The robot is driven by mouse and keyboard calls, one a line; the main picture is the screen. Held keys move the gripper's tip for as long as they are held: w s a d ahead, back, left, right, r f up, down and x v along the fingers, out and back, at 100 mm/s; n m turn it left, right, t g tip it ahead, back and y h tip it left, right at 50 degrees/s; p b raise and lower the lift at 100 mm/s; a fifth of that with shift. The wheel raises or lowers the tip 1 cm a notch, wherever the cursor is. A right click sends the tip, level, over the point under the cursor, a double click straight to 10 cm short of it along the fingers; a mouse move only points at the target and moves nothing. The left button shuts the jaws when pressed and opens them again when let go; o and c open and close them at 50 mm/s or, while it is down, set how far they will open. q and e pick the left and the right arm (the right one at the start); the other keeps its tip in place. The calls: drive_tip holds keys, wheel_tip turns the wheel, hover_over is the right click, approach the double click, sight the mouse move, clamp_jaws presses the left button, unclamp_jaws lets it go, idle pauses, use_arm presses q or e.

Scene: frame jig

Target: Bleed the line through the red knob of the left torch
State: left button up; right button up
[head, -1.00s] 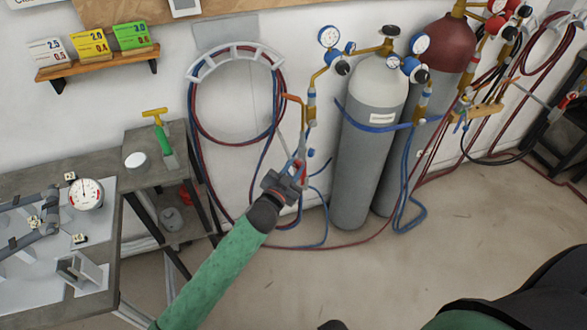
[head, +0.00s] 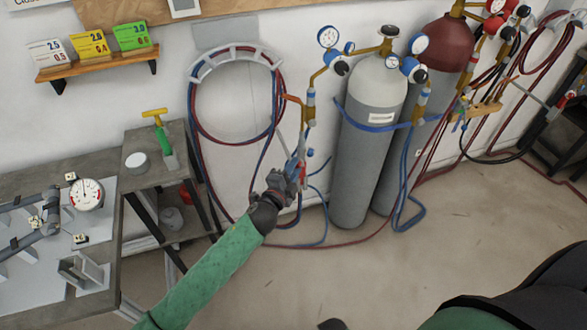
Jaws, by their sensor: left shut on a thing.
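The left torch (head: 303,143) hangs upright from an orange holder (head: 292,98) on the wall, left of the grey cylinder. Its red knob (head: 303,177) shows as a small red patch low on the torch, and a blue knob (head: 310,152) sits a little above it on the right side. My left gripper (head: 295,172) is at the lower part of the torch, its jaws shut on the red knob. The fingers and the dark wrist hide much of the knob and the torch's lower end.
A grey gas cylinder (head: 370,150) and a red-topped one (head: 443,58) stand right of the torch. Red and blue hoses (head: 195,110) coil on a wall rack and trail below. A bench with a gauge (head: 86,194) is at left. The floor in front is clear.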

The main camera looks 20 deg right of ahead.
use_arm(q)
drive_tip(key=m, duration=0.3)
drive_tip(key=shift+f, duration=0.1)
use_arm(e)
drive_tip(key=shift+s+d+f, duration=0.2)
drive_tip(key=shift+s+f, duration=0.4)
drive_tip(key=shift+f, duration=0.2)
drive_tip(key=shift+w+a+r, duration=0.15)
drive_tip(key=shift+w, duration=0.05)
use_arm(q)
drive_tip(key=o, duration=1)
drive_tip(key=b+v, duration=0.2)
drive_tip(key=v, duration=0.6)
drive_tip(key=shift+w, duration=0.1)
use_arm(e)
wheel_tip(320, 180, up, 6)
drive_tip(key=a, duration=0.1)
drive_tip(key=shift+w+a+r+g, duration=0.2)
drive_tip(key=shift+w+g, duration=0.1)
drive_tip(key=shift+w, duration=0.15)
